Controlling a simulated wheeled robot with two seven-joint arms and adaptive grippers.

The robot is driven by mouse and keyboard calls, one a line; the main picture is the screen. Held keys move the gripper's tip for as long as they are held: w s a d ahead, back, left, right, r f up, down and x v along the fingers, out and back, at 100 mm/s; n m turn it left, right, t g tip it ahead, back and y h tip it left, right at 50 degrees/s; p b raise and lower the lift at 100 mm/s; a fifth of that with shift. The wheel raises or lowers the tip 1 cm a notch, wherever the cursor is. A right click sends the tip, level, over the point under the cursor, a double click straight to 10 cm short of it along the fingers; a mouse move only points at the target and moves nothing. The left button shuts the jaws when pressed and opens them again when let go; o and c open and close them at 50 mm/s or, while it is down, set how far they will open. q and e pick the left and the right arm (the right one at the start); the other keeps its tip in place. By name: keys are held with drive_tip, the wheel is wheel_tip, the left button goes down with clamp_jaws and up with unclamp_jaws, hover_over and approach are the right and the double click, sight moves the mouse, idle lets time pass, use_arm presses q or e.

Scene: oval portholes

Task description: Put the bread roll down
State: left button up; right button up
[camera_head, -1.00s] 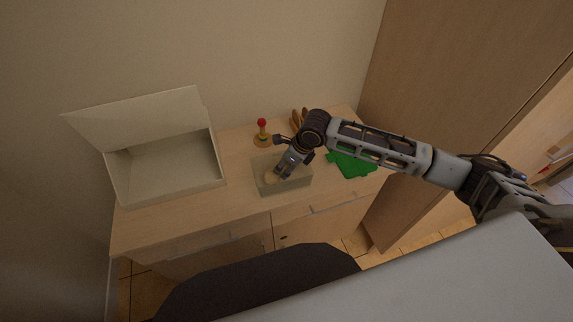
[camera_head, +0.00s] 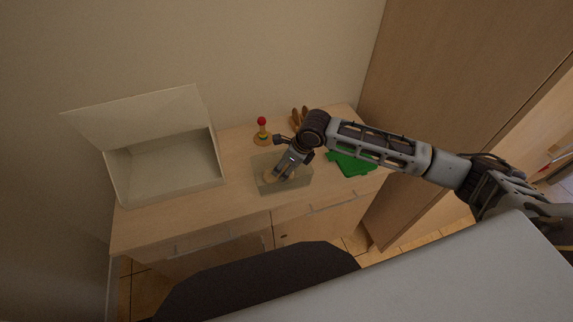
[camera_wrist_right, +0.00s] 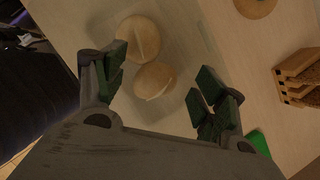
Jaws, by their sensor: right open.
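Two round, pale bread rolls lie side by side in a see-through bin, one roll (camera_wrist_right: 139,37) farther from my palm and one roll (camera_wrist_right: 155,80) nearer to it in the right wrist view. The bin (camera_head: 287,187) stands near the table's front edge in the head view. My right gripper (camera_head: 276,174) reaches down into it, partly covering the rolls there. In the right wrist view my right gripper (camera_wrist_right: 162,74) is open, its dark green finger pads spread apart with the nearer roll between them. My left gripper is out of view.
An open cream box (camera_head: 168,168) with its lid raised stands at the left. A red-knobbed stand (camera_head: 262,132) is behind the bin. A brown rack (camera_wrist_right: 300,76) and a green item (camera_head: 351,164) lie to the right, near a tall wooden cabinet (camera_head: 465,90).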

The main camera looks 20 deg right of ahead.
drive_tip(key=shift+r, duration=0.45)
drive_tip(key=v, duration=1.1)
drive_tip(key=shift+s+r, duration=0.15)
drive_tip(key=shift+r, duration=0.15)
